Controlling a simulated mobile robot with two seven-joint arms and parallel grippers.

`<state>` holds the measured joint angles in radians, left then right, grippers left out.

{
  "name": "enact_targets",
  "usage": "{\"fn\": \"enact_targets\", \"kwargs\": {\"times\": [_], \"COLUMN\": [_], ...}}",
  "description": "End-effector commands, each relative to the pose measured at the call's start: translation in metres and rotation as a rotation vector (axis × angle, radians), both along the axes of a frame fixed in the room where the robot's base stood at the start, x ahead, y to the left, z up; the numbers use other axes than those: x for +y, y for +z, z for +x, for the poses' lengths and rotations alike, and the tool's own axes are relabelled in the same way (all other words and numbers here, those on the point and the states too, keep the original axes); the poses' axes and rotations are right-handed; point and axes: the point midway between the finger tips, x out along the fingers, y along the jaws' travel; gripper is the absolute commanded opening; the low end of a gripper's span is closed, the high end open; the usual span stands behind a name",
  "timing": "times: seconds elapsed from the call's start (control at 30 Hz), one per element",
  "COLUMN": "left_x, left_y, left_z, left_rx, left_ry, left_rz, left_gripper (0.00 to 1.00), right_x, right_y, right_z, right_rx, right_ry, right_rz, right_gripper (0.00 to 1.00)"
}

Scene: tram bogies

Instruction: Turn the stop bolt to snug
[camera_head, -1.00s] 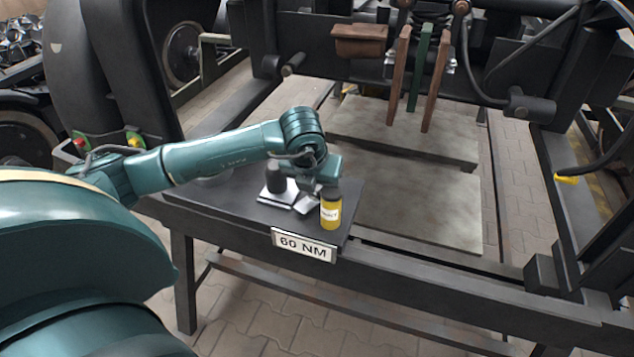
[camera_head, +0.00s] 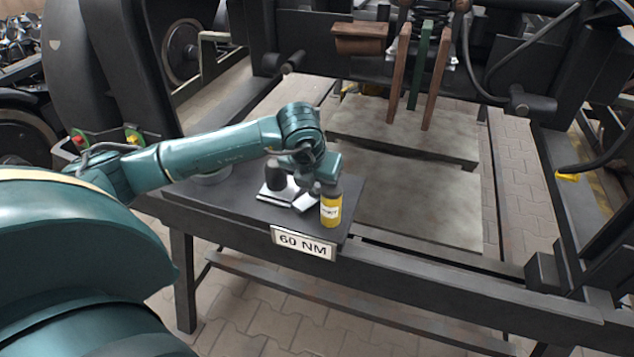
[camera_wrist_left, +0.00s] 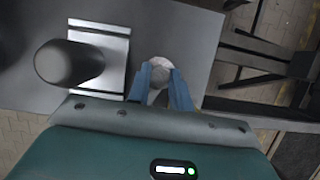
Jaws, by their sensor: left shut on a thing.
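My left gripper (camera_wrist_left: 160,88) is over the dark table, its two blue fingers shut on a pale grey round thing (camera_wrist_left: 160,68). I cannot tell for sure that this is the stop bolt. In the head view my left gripper (camera_head: 308,192) points down, between a silver block with a dark upright cylinder (camera_head: 275,176) and a yellow bottle (camera_head: 331,210). The dark cylinder also shows in the left wrist view (camera_wrist_left: 68,63), left of the fingers and apart from them. My right gripper is not in view.
A "60 NM" sign (camera_head: 303,243) is on the table's front edge. The bottle stands very close to my gripper. Brown and green upright bars (camera_head: 414,75) stand over grey plates (camera_head: 420,205) to the right. Dark frame parts surround the table.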

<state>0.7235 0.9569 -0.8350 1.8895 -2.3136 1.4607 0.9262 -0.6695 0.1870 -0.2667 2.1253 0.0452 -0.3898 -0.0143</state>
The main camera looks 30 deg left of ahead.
Motion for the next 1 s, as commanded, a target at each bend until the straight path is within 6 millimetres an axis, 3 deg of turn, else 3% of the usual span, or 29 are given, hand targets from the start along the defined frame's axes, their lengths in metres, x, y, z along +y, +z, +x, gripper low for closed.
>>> {"fn": "enact_targets", "kwargs": {"times": [0.33, 1.0], "left_x": [0.003, 0.005], "left_y": [-0.003, 0.000], "left_z": [0.000, 0.001], "left_rx": [-0.004, -0.004], "left_ry": [-0.251, -0.716], "left_rz": [-0.001, 0.000], "left_gripper": [0.00, 0.00], "right_x": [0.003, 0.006], "right_y": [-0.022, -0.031], "right_z": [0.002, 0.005], "right_rx": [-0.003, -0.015], "right_ry": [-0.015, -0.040], "right_rz": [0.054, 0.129], "right_gripper": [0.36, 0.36]}}
